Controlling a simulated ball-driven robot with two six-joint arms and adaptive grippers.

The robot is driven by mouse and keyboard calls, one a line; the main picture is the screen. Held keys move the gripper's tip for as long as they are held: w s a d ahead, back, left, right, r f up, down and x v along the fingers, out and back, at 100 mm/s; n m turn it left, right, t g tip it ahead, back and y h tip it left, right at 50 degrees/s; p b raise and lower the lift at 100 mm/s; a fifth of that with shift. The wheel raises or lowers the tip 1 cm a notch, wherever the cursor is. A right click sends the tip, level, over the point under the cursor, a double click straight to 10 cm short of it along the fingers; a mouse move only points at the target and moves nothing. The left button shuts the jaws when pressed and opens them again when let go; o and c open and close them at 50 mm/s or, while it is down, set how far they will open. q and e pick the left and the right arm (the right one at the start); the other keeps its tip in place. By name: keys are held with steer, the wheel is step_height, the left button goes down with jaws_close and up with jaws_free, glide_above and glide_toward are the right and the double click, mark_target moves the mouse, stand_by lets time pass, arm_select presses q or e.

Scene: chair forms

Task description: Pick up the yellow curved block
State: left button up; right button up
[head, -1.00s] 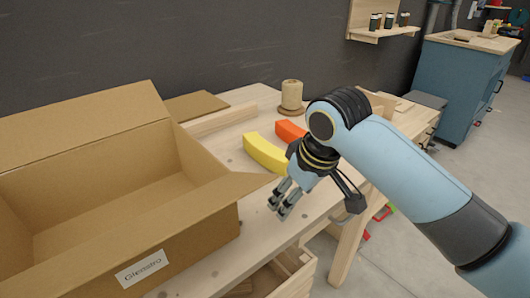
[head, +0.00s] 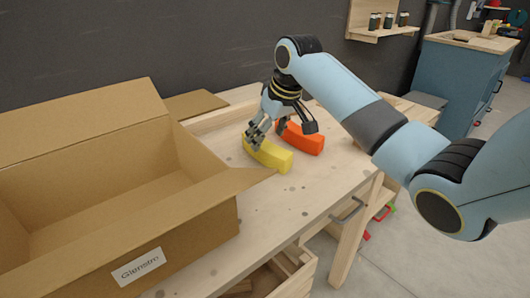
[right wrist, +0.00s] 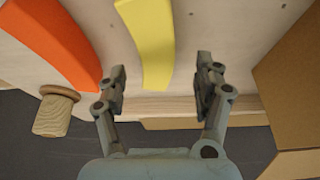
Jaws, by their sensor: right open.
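The yellow curved block (head: 270,155) lies on the wooden workbench, between the cardboard box and an orange curved block. My right gripper (head: 254,140) is over the far left end of the yellow block and hides part of it. In the right wrist view the yellow block (right wrist: 150,45) runs down from the top edge, and its end lies close to the gap between the open fingers (right wrist: 160,85). The fingers are empty, and I cannot tell their exact height above the block. My left gripper does not show.
The orange curved block (head: 303,138) lies just right of the yellow one. A large open cardboard box (head: 190,212) stands at the left. A wooden spool (right wrist: 54,113) shows beyond the blocks in the right wrist view. Bare bench top (head: 300,195) lies in front.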

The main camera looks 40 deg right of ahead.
mark_target(265, 144)
steer(key=x, duration=0.4)
steer(key=shift+d+f+b, duration=0.15)
steer(key=shift+f+b, duration=0.15)
steer(key=shift+b, duration=0.1)
steer(key=c, duration=1.3)
steer(key=shift+c, duration=0.3)
steer(key=shift+r, duration=0.15)
